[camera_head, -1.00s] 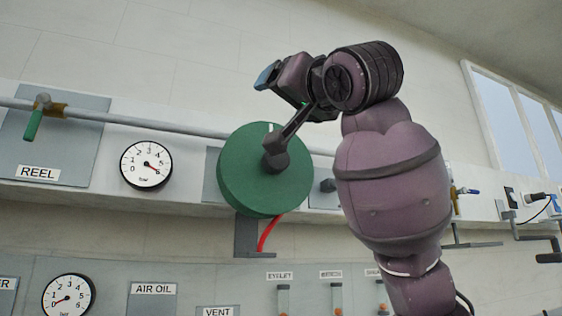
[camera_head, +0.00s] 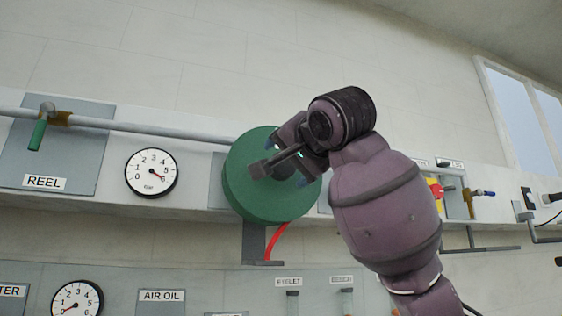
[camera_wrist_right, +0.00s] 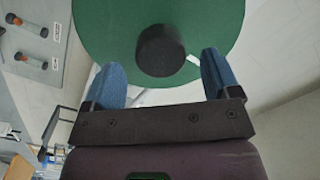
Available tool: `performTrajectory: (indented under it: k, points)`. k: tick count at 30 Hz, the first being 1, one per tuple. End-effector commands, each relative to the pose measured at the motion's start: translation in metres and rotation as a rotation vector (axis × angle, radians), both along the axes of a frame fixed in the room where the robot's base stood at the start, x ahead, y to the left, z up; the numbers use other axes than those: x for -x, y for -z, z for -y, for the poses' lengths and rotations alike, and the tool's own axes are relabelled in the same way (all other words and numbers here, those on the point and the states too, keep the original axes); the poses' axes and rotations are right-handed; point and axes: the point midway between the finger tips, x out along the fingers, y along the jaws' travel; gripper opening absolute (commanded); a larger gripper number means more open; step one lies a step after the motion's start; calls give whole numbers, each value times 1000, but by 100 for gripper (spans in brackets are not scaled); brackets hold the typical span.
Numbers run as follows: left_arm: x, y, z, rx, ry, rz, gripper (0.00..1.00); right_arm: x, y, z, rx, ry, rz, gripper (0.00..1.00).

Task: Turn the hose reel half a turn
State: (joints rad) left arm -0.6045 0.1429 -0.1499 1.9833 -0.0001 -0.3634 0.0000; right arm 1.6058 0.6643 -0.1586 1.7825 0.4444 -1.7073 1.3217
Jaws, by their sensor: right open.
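The hose reel (camera_head: 242,203) is a round green drum on the wall panel in the head view. A dark crank (camera_head: 262,169) stands out from its face. In the right wrist view the green face (camera_wrist_right: 105,25) fills the top, with a dark round knob (camera_wrist_right: 160,50) in front and a white mark at its right. My right gripper (camera_head: 290,163) is in front of the reel, open. Its blue fingers (camera_wrist_right: 161,72) lie on either side of the knob, with gaps visible; contact cannot be seen. My left gripper is out of view.
A pipe with a green-handled valve (camera_head: 38,134) and a REEL label (camera_head: 44,183) is at left. A gauge (camera_head: 151,173) sits beside the reel. A red hose (camera_head: 276,240) hangs below it. More fittings (camera_head: 470,196) are at right.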

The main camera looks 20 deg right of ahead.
Motion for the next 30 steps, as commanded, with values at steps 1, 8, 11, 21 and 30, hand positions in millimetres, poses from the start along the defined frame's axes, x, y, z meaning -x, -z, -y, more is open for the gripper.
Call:
performTrajectory:
  k: [1,8,11,21,30]
  points:
    - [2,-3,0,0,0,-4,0,-9,-2,0,0,1,-3,82]
    - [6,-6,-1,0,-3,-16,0,-36,-1,-3,0,1,-1,82]
    - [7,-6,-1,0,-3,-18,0,-41,-1,-3,1,0,0,82]
    - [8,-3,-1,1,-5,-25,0,-45,0,-4,1,-1,1,82]
    - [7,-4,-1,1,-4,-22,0,-44,0,-4,1,-1,1,38]
